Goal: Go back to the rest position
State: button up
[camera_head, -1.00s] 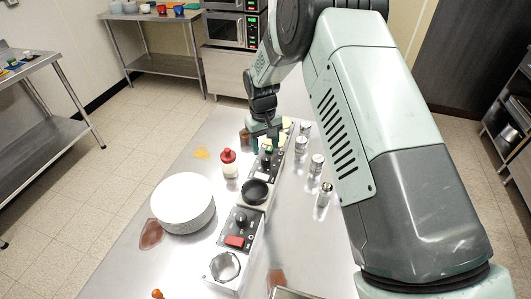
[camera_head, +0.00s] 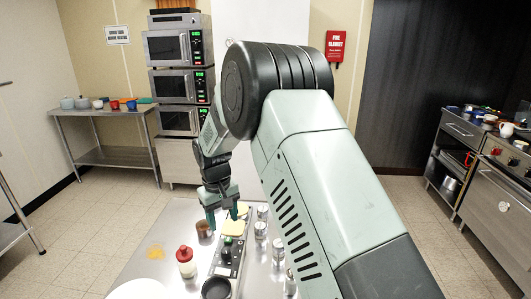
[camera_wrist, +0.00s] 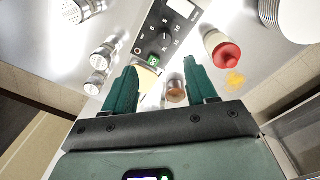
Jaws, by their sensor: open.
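My gripper (camera_head: 224,219) is open and empty above the far end of the steel table (camera_head: 150,225) in the head view. Its two green fingers also show spread apart in the wrist view (camera_wrist: 162,88). Below it lie a black control panel with a knob (camera_head: 228,254) and a pale yellow flat piece (camera_head: 232,229). A brown jar (camera_head: 203,229) stands just left of the fingers, and in the wrist view it shows between them (camera_wrist: 176,90). The rest position itself is not marked in the frames.
A red-capped bottle (camera_head: 186,262) stands left of the panel. Several metal shakers (camera_head: 261,230) line the right side. A white round stack (camera_head: 138,289) is at the bottom edge. Stacked ovens (camera_head: 180,80) stand behind, and a stove (camera_head: 500,200) is at the right.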

jog(key=s+d+r+m+t, duration=0.15)
jog(key=s+d+r, duration=0.25)
jog(key=d+r, duration=0.55)
jog(key=s+d+r+m+t, duration=0.15)
jog(key=s+d+r, duration=0.4)
jog(key=r, duration=0.75)
jog(key=s+d+r+m+t, duration=0.1)
jog(key=s+d+r+m, duration=0.1)
jog(key=s+d, duration=0.4)
jog(key=s+d+r+m+t, duration=0.1)
jog(key=s+d, duration=0.6)
jog(key=s, duration=0.7)
jog(key=shift+r+m, duration=0.65)
jog(key=shift+m, duration=0.15)
